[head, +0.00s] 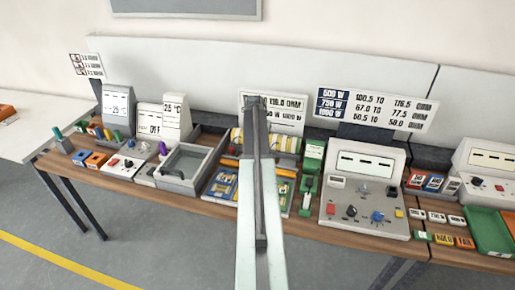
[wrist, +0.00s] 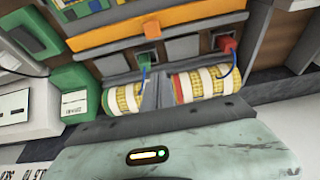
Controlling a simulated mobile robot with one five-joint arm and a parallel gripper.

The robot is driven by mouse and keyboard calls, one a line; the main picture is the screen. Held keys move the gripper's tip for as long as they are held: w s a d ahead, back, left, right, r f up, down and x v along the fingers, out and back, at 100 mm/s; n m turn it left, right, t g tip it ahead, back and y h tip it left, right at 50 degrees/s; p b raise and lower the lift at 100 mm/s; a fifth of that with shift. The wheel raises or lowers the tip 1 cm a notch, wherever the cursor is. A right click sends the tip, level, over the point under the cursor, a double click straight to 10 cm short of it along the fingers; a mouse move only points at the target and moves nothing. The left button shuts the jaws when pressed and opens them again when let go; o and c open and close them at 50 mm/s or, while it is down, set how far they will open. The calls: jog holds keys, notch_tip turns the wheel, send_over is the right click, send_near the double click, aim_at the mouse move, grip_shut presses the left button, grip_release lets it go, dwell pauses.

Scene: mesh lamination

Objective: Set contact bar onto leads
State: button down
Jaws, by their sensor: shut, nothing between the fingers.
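My gripper (wrist: 157,80) is shut and empty in the wrist view, its narrow grey fingers between two yellow-and-white banded rolls. An orange bar (wrist: 140,28), possibly the contact bar, lies across the bench beyond the rolls. It also shows in the head view (head: 286,173), partly hidden by my arm. A green clip (wrist: 145,57) and a red clip (wrist: 228,44) with thin blue wires, which look like the leads, sit between the bar and the rolls. The gripper is apart from the bar. In the head view I cannot make out the fingertips.
A grey open tray (head: 183,166) stands left of the rolls (head: 288,144). A green fixture (head: 309,178) and a control box (head: 362,192) stand at the right. Blue panels (head: 221,187) lie in front. The bench is crowded; the floor in front is clear.

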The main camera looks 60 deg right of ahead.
jog(key=b+x, duration=0.4)
jog(key=x, duration=0.1)
jog(key=b+x, duration=0.5)
jog(key=shift+a+f, duration=0.15)
jog(key=shift+f, duration=0.15)
jog(key=a, duration=0.1)
jog(key=s+a+r+p, duration=0.1)
jog(key=a, duration=0.1)
jog(key=shift+s+a+r, duration=0.1)
jog(key=shift+a+r, duration=0.05)
jog(key=shift+r, duration=0.05)
jog(key=shift+a, duration=0.2)
jog(key=shift+a, duration=0.1)
jog(key=shift+s+a+f, duration=0.1)
jog(key=shift+s+a, duration=0.15)
jog(key=shift+a, duration=0.5)
jog(key=shift+s+a, duration=0.25)
jog(key=shift+a, duration=0.45)
jog(key=shift+s+a, duration=0.25)
jog(key=shift+a, duration=0.5)
jog(key=shift+d, duration=0.1)
